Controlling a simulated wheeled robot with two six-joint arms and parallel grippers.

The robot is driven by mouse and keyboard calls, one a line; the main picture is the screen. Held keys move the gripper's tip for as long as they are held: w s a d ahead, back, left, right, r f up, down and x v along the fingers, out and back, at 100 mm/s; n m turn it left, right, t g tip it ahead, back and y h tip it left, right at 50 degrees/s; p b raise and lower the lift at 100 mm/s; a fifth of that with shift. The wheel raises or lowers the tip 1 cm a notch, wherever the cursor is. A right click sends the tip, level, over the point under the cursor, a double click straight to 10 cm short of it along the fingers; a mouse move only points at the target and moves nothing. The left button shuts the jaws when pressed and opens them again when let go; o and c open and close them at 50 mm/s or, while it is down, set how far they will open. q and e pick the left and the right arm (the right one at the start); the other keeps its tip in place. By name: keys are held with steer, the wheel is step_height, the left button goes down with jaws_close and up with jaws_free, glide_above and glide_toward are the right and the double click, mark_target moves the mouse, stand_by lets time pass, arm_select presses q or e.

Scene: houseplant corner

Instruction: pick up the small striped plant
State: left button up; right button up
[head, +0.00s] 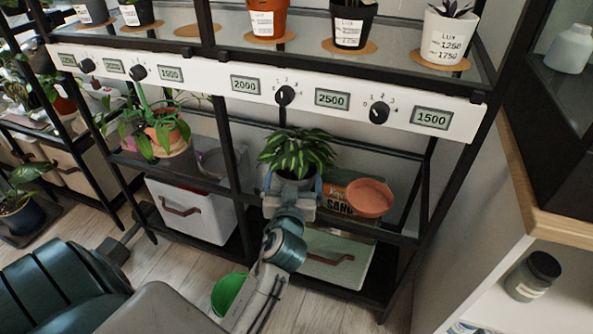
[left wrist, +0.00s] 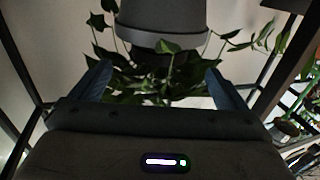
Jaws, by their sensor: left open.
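The small striped plant (head: 297,150) has green leaves with pale stripes and stands on the middle shelf of the black rack in a dark grey pot. My left gripper (head: 293,178) is open at the front of this pot, one blue finger to each side. In the left wrist view, the grey pot (left wrist: 163,14) shows at the top, with leaves hanging below it between and around the fingers of my left gripper (left wrist: 157,68). I cannot tell whether the fingers touch the pot. The gripper hides part of the pot in the head view. My right gripper is not in view.
A terracotta saucer (head: 370,197) lies on a sand bag (head: 338,196) just right of the plant. A trailing plant in an orange pot (head: 166,128) stands to the left. A white panel with knobs (head: 258,87) runs above. A green bowl (head: 229,293) is below.

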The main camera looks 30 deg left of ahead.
mark_target(298, 148)
arm_select(q)
steer(key=b+x, duration=0.1)
steer(key=x, duration=0.7)
steer(key=shift+w, duration=0.1)
steer(key=shift+r, duration=0.1)
steer(key=c, duration=1.2)
